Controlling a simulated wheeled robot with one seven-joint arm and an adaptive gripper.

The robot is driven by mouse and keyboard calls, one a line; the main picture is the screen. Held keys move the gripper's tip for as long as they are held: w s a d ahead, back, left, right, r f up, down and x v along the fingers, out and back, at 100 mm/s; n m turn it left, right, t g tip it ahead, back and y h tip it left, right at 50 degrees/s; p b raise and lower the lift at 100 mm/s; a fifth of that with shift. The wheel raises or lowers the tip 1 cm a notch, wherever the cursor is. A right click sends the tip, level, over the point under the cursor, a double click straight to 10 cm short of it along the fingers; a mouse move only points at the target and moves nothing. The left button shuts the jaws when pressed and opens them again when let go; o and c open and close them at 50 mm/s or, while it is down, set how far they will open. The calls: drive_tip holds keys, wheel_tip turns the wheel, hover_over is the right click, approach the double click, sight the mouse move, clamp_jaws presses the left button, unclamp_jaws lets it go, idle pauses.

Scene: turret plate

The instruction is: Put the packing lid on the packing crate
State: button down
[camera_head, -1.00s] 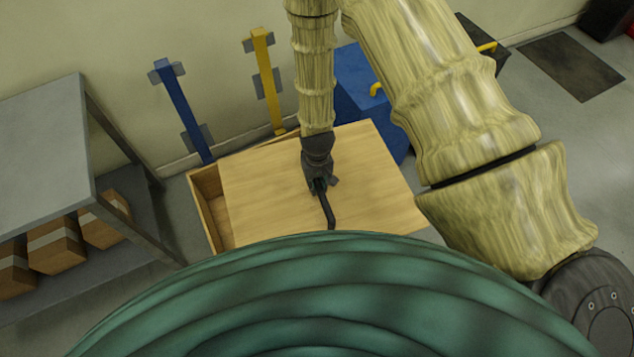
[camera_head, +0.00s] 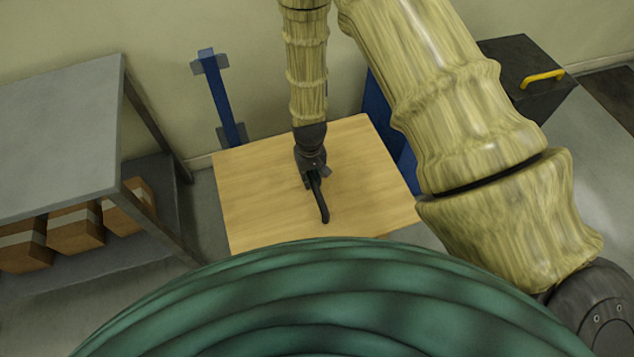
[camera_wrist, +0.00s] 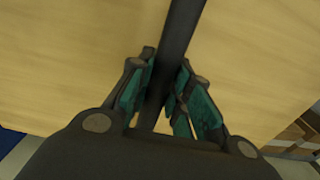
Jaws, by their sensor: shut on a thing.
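The packing lid (camera_head: 258,190) is a flat, pale wooden board with a dark bar handle (camera_head: 323,208) on its top. My gripper (camera_head: 312,178) is shut on the handle, near the middle of the lid. In the wrist view, the teal-padded fingers of my gripper (camera_wrist: 163,88) lie on both sides of the dark handle (camera_wrist: 182,30), with the lid (camera_wrist: 75,60) filling most of the view. The packing crate is hidden now, and I cannot tell whether the lid touches it.
A grey shelf unit (camera_head: 60,120) with brown boxes (camera_head: 75,228) stands at the left. A blue post (camera_head: 220,98) stands by the wall behind the lid. A blue object (camera_head: 408,165) and a black box with a yellow handle (camera_head: 520,75) are at the right.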

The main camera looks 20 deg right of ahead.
sight(294, 168)
drive_tip(key=w+f+b, duration=0.1)
drive_tip(key=b, duration=0.2)
drive_tip(key=w+a+f+b, duration=0.1)
drive_tip(key=w+f+b, duration=0.1)
drive_tip(key=b, duration=0.1)
drive_tip(key=w+a+f+b, duration=0.1)
drive_tip(key=w+f+b, duration=0.1)
drive_tip(key=b, duration=0.2)
drive_tip(key=w+f+b, duration=0.1)
drive_tip(key=b, duration=0.1)
drive_tip(key=shift+w+a, duration=0.15)
drive_tip(key=shift+a, duration=0.1)
drive_tip(key=shift+w+a+f+b, duration=0.4)
drive_tip(key=shift+w+b, duration=0.25)
drive_tip(key=shift+b, duration=0.65)
drive_tip(key=shift+f, duration=0.1)
wheel_tip(294, 168, down, 10)
drive_tip(key=b, duration=0.8)
drive_tip(key=shift+f, duration=0.25)
drive_tip(key=shift+f+b, duration=0.3)
drive_tip(key=shift+f, duration=0.2)
